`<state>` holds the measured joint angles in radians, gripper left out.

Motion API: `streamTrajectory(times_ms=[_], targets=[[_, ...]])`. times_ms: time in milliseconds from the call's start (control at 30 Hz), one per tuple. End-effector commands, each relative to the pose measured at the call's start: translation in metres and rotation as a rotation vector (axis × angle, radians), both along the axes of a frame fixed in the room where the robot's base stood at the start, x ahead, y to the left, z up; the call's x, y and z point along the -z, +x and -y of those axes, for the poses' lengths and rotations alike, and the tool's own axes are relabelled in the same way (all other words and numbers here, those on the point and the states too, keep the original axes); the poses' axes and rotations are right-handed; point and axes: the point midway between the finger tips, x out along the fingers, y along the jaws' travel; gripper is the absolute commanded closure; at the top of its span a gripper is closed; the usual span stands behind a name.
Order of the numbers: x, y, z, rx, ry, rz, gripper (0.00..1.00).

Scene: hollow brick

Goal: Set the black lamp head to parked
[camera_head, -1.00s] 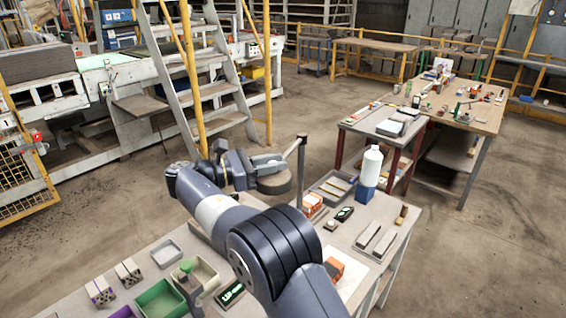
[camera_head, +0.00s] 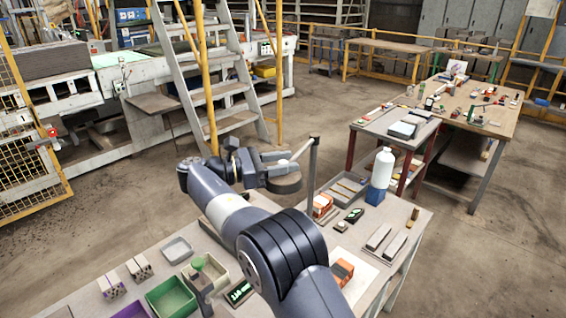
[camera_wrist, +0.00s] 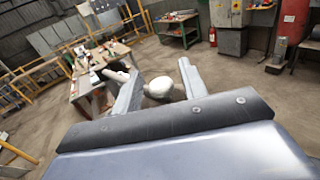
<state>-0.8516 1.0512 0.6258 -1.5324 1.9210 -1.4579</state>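The black lamp head (camera_head: 286,184) is a dark, round, flat disc. It hangs at the end of an arm from a thin upright post (camera_head: 313,160) at the bench's far edge. A pale rounded knob (camera_head: 283,163) sits on top of the head. My gripper (camera_head: 287,164) is just above the head, with its fingers around the knob. In the wrist view, the knob (camera_wrist: 158,87) shows between the two spread fingers of my gripper (camera_wrist: 160,84). A gap shows beside the right finger; contact on the left cannot be told.
The bench below holds a green bin (camera_head: 170,298), a grey tray (camera_head: 177,249), a white bottle with a blue base (camera_head: 381,170) and orange-white boxes (camera_head: 342,271). A second table (camera_head: 480,118) with small items stands at the right. Floor behind the lamp is open.

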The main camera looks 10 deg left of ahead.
Motion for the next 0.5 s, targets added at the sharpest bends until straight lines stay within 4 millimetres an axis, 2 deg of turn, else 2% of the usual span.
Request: streamTrajectory(times_ms=[267, 367, 500], targets=[[-0.005, 0.000, 0.000, 0.000, 0.002, 0.002, 0.59], [-0.018, 0.000, 0.000, 0.000, 0.004, 0.003, 0.59], [-0.046, 0.000, 0.000, 0.000, 0.005, 0.004, 0.59]])
